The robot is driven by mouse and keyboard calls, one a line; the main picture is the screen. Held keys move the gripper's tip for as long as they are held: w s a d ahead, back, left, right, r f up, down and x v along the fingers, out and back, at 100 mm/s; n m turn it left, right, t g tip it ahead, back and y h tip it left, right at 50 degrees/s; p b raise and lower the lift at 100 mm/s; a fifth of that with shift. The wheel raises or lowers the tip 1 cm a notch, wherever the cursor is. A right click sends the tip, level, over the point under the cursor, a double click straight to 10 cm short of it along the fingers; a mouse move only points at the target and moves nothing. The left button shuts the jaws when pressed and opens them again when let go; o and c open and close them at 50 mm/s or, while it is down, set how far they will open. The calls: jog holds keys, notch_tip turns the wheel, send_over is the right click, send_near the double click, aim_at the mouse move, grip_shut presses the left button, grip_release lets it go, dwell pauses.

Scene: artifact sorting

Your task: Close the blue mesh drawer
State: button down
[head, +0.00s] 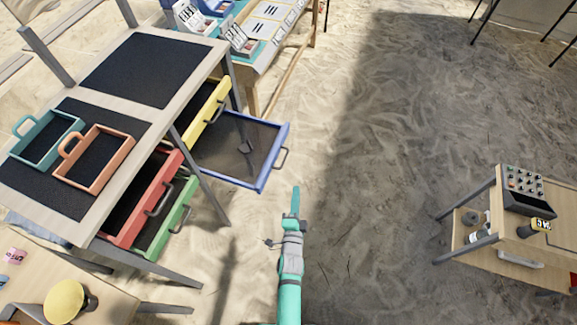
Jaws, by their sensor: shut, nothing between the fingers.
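The blue mesh drawer (271,161) is pulled well out from under the table, with a blue frame and a dark see-through mesh bottom. A small dark object (245,147) shows at its mesh; whether it lies in or under the drawer I cannot tell. Its dark handle (281,159) is on the right-hand front side. My gripper (296,190) is shut and empty, below and a little right of the drawer's front corner in the picture, apart from it. My teal arm reaches up from the bottom edge.
A yellow drawer (206,112), a red drawer (146,202) and a green drawer (171,222) also stand partly out of the table (160,120). Teal (45,140) and orange (95,160) trays are on top. A small wooden cart (500,240) stands at right. Open sand lies between.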

jog(key=w+a+f, duration=0.1)
jog(key=w+a, duration=0.2)
jog(key=w, duration=0.9)
jog(key=shift+w+f+m, duration=0.25)
jog(key=shift+w+m, duration=0.05)
jog(key=shift+w+a, duration=0.1)
jog(key=shift+w, duration=0.05)
